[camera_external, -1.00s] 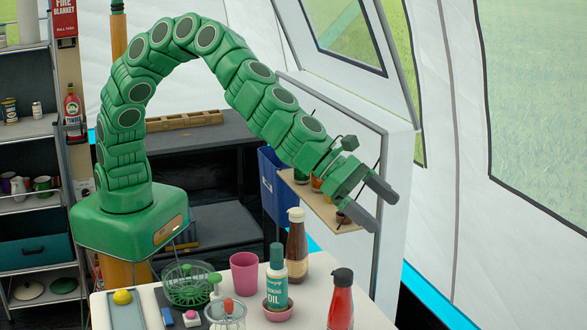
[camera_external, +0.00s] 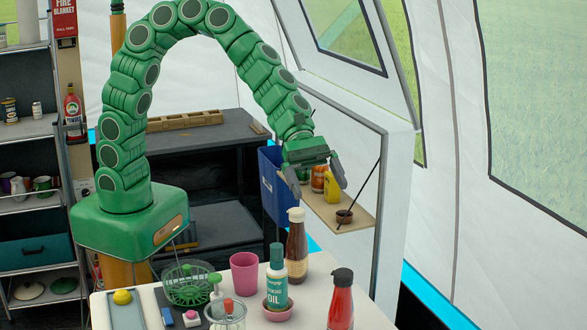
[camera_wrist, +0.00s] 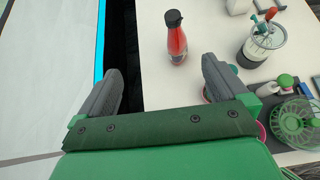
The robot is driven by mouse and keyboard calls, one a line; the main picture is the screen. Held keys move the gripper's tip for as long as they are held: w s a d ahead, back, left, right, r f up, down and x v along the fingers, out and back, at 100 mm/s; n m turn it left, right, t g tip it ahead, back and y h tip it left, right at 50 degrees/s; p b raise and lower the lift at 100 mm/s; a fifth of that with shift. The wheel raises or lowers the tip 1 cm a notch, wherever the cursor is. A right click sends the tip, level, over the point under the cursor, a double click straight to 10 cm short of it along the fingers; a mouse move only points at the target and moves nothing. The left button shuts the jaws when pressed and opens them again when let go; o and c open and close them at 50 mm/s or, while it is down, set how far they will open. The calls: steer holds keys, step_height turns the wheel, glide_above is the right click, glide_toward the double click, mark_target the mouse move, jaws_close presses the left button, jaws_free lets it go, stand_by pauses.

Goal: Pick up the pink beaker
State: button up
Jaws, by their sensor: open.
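The pink beaker (camera_external: 244,273) stands upright on the white table, left of the cooking oil bottle (camera_external: 276,276) and the brown sauce bottle (camera_external: 297,246). My gripper (camera_external: 318,179) is open and empty, with its fingers pointing downward. In the external view it appears above and to the right of the beaker, in front of the small wall shelf. In the wrist view my gripper (camera_wrist: 160,72) has its fingers spread apart. A little pink shows beside the right finger there, but I cannot tell whether it is the beaker.
A red bottle (camera_external: 341,299) stands at the table's front right. The oil bottle stands in a pink dish (camera_external: 279,313). A green wire basket (camera_external: 189,284) and a glass jar (camera_external: 226,314) are near the beaker. The wall shelf (camera_external: 345,222) holds condiments and a small brown bowl.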

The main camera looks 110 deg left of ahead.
steer(key=s+a+r+m+g+h, duration=0.1)
steer(key=s+r+m+h, duration=0.15)
steer(key=s, duration=0.65)
steer(key=s+a+r+m+g+h, duration=0.1)
steer(key=s+h, duration=0.2)
steer(key=s, duration=0.7)
glide_toward(244, 278)
steer(key=shift+a+r+g, duration=0.35)
steer(key=shift+a+g, duration=0.05)
steer(key=shift+a, duration=0.25)
steer(key=shift+f+m, duration=0.25)
steer(key=shift+f, duration=0.05)
steer(key=shift+r+x, duration=0.2)
steer(key=shift+x, duration=3.75)
steer(key=shift+s, duration=0.1)
steer(key=shift+c, duration=0.2)
steer(key=c, duration=1)
